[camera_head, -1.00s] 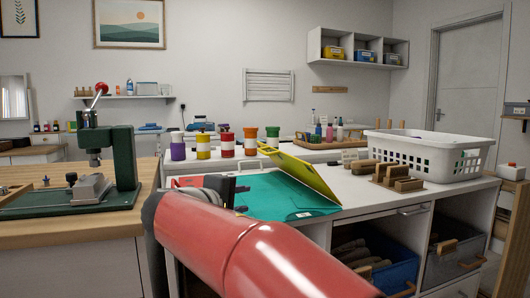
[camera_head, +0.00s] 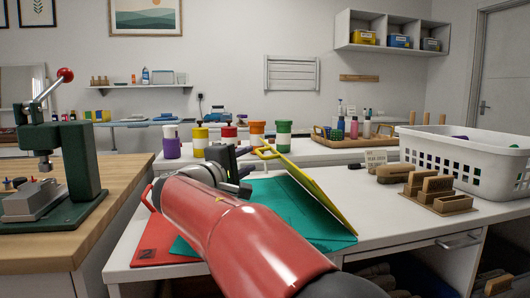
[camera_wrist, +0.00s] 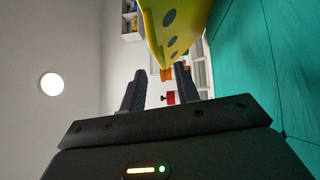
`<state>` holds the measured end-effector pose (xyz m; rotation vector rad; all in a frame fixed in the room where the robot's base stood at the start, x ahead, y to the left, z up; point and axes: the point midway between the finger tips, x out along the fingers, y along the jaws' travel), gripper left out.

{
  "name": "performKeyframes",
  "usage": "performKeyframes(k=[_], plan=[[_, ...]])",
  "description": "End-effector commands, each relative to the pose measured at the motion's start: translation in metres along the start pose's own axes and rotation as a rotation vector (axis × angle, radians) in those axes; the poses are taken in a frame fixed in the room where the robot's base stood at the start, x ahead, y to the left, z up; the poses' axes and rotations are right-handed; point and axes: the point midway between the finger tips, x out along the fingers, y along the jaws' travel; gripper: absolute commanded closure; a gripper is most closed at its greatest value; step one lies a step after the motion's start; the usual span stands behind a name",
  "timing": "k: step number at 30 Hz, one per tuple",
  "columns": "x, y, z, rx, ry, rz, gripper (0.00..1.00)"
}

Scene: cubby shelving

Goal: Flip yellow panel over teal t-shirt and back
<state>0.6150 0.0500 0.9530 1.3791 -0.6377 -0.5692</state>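The yellow panel (camera_head: 325,203) stands tilted up along the right side of the teal t-shirt (camera_head: 279,196), seen nearly edge-on in the head view. A teal surface lies against its left side; I cannot tell how much of the shirt is raised with it. In the wrist view the yellow panel (camera_wrist: 176,28), with dark holes, hangs close beyond my gripper (camera_wrist: 158,84). The two fingers are apart with a gap between them. In the head view my gripper (camera_head: 240,165) is left of the panel, above the shirt. Contact with the panel cannot be told. My red arm hides part of the shirt.
A red panel (camera_head: 155,250) lies flat at the worktop's left. Wooden holders (camera_head: 437,192) and a white basket (camera_head: 465,160) stand at right. Several paint pots (camera_head: 228,137) stand behind. A green press (camera_head: 75,165) is on the left bench.

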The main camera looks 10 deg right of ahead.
Motion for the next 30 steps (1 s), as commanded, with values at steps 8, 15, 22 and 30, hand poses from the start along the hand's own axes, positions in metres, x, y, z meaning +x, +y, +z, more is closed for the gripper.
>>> performKeyframes(k=[8,15,22,30], plan=[[0.046,0.001,0.001,-0.001,-0.004,-0.001,0.68],[0.061,0.000,0.001,0.000,-0.001,-0.002,0.68],[0.061,0.000,0.001,0.000,-0.001,-0.001,0.70],[0.061,0.000,0.001,0.000,-0.001,-0.002,1.00]])
